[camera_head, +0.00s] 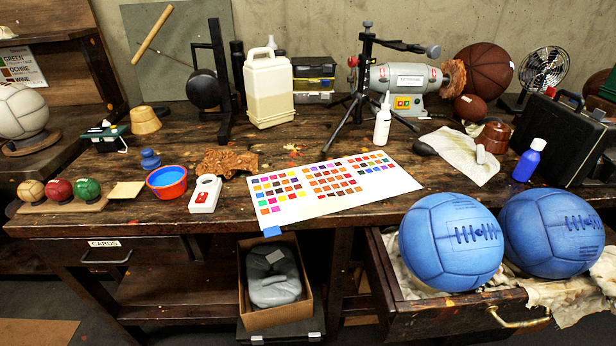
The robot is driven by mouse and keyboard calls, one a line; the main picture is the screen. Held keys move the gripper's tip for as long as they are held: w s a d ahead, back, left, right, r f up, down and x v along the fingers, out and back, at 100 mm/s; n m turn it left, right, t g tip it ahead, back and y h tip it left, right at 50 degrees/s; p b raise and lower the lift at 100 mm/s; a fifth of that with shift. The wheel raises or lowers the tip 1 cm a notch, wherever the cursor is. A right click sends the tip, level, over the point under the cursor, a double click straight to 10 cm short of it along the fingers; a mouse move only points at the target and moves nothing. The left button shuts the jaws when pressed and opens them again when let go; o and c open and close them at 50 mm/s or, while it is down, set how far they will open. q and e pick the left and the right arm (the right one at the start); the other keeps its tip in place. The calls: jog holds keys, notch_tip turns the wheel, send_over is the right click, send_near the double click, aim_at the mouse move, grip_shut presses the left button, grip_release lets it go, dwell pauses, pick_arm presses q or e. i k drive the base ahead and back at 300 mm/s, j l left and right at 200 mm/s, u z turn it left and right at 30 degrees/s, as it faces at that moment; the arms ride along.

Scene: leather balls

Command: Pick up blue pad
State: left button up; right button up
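A small round blue pad-like piece with a knob top (150,159) stands on the workbench at the left, behind a red-orange bowl (167,182) with blue inside. I cannot tell for certain that this piece is the blue pad. A small flat blue square (272,232) also shows at the bench's front edge, by the corner of the colour chart. Neither of my grippers is in view, and nothing covers the blue piece.
The workbench (240,222) also holds a colour chart (330,185), a white device (205,194), small balls on a stand (60,190) and a brown sponge-like lump (228,162). Two large blue balls (451,241) sit in the open drawer at right. A grey item lies in a box (274,318) below.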

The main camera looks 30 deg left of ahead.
aim_at(150, 162)
jog(key=u, duration=2.05)
